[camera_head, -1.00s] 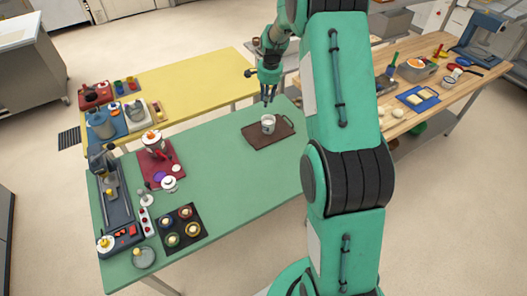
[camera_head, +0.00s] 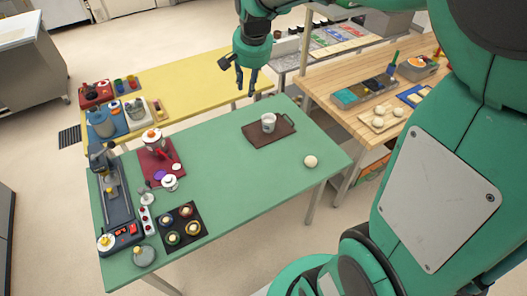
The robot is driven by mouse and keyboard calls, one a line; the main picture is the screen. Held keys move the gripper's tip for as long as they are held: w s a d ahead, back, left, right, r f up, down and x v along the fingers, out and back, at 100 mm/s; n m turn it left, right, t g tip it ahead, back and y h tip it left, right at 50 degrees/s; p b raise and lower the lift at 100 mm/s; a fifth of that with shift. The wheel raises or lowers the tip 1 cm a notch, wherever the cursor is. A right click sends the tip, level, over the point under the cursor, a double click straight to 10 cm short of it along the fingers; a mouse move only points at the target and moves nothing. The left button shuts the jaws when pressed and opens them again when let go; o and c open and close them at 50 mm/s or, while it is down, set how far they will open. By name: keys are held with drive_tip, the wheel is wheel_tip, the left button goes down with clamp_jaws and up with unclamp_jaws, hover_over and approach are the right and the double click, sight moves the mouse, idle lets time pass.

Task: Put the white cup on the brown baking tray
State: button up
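The white cup (camera_head: 268,122) stands upright on the brown baking tray (camera_head: 257,137), toward the tray's right half. The tray lies on the far right part of the green table (camera_head: 228,190). My gripper (camera_head: 245,90) is up in the air beyond and above the tray, with its fingers pointing down.
A pale round ball (camera_head: 310,161) lies on the green table near its right end. A red tray (camera_head: 160,158), a dark pan with several small items (camera_head: 183,229) and a scale-like device (camera_head: 121,236) fill the left side. The table's middle is clear.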

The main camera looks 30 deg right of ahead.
drive_tip(key=s+a+r+n+t, duration=0.1)
drive_tip(key=s+a+n, duration=0.2)
drive_tip(key=s, duration=1.1)
drive_tip(key=s+a+r+n+t, duration=0.1)
drive_tip(key=s+a+n, duration=0.3)
drive_tip(key=s+a, duration=0.4)
drive_tip(key=s+r, duration=0.1)
drive_tip(key=s, duration=0.5)
drive_tip(key=shift+r, duration=0.25)
drive_tip(key=shift+s, duration=0.1)
wheel_tip(320, 180, down, 8)
drive_tip(key=b, duration=0.8)
